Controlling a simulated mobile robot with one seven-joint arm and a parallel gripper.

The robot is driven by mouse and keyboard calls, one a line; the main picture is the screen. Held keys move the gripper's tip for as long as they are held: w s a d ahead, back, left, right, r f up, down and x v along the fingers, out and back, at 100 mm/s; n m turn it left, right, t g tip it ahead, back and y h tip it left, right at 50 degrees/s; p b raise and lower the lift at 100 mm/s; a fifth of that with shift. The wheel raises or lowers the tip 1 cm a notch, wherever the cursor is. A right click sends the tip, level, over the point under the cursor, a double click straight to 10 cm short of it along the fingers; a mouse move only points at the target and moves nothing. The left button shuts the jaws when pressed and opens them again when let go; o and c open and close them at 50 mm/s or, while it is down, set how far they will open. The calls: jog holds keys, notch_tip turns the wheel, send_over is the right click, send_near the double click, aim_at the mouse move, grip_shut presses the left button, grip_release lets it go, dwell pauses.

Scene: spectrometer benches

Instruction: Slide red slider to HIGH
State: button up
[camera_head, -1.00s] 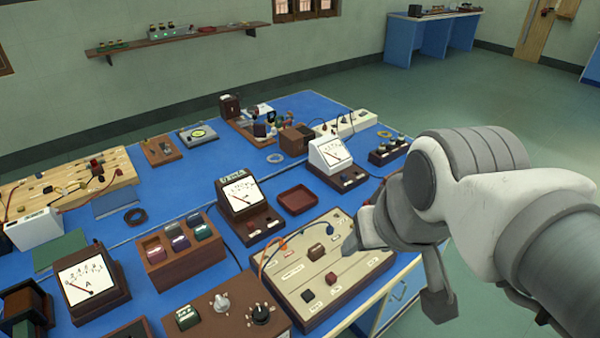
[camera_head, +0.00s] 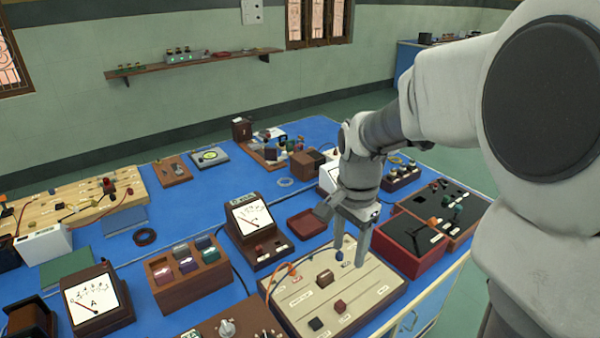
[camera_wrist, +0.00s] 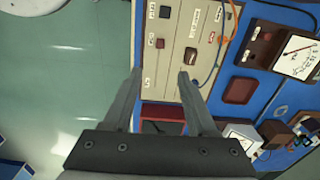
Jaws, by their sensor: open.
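A beige control panel (camera_head: 375,290) in a wooden frame lies near the bench's front edge. It also fills the upper middle of the wrist view (camera_wrist: 173,85). On it are a small dark red knob (camera_head: 340,306), a black knob (camera_head: 315,323) and a larger brown block (camera_head: 325,279). The red knob (camera_wrist: 159,43) shows beyond my fingertips in the wrist view, with the brown block (camera_wrist: 190,57) to its right. The printed labels are too small to read. My gripper (camera_head: 350,252) points down over the panel's far part, open and empty, apart from the knobs.
A red box (camera_head: 410,245) with a black top stands at right. Open floor (camera_wrist: 65,90) lies left in the wrist view.

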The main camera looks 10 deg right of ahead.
aim_at(341, 303)
jog(key=f+b, duration=0.2)
jog(key=f, duration=1.6)
jog(key=shift+w, duration=0.2)
jog(key=shift+c, duration=0.3)
grip_shut()
jog(key=shift+d, duration=0.1)
dwell(0.4)
